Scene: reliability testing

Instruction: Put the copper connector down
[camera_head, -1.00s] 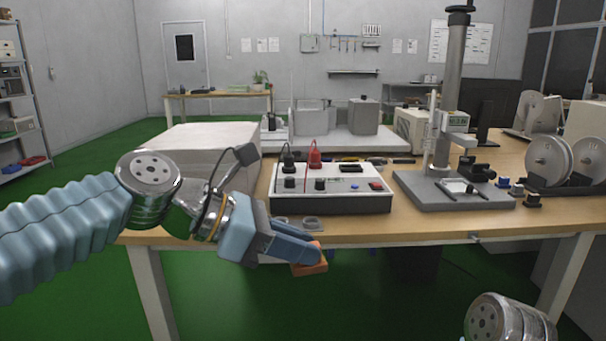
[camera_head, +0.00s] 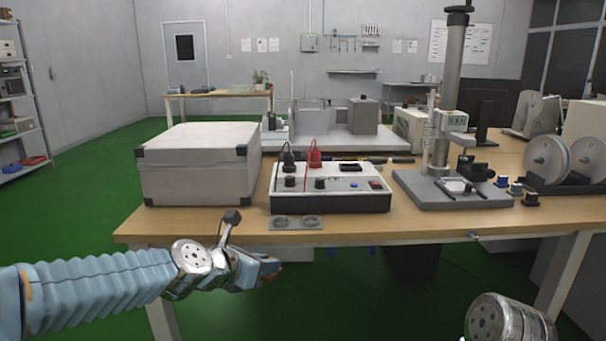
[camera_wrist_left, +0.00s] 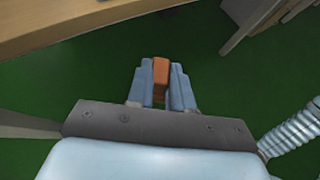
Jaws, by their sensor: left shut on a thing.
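My left gripper (camera_head: 268,270) is in front of and below the table's front edge in the head view, its fingers toward the right. In the left wrist view the left gripper (camera_wrist_left: 161,88) is shut on the copper connector (camera_wrist_left: 161,68), an orange-brown block between the two blue fingers. It hangs over the green floor, clear of the table. In the head view the connector is mostly hidden by the fingers. A grey plate with two round recesses (camera_head: 296,223) lies at the table's front edge. My right gripper is not in view; only part of my right arm shows at lower right.
The wooden table (camera_head: 400,225) carries a white case (camera_head: 198,170), a white power box (camera_head: 330,190) with black and red plugs, a grey test stand (camera_head: 455,195) and white spools (camera_head: 560,157). Bare tabletop lies along the front edge, right of the recessed plate.

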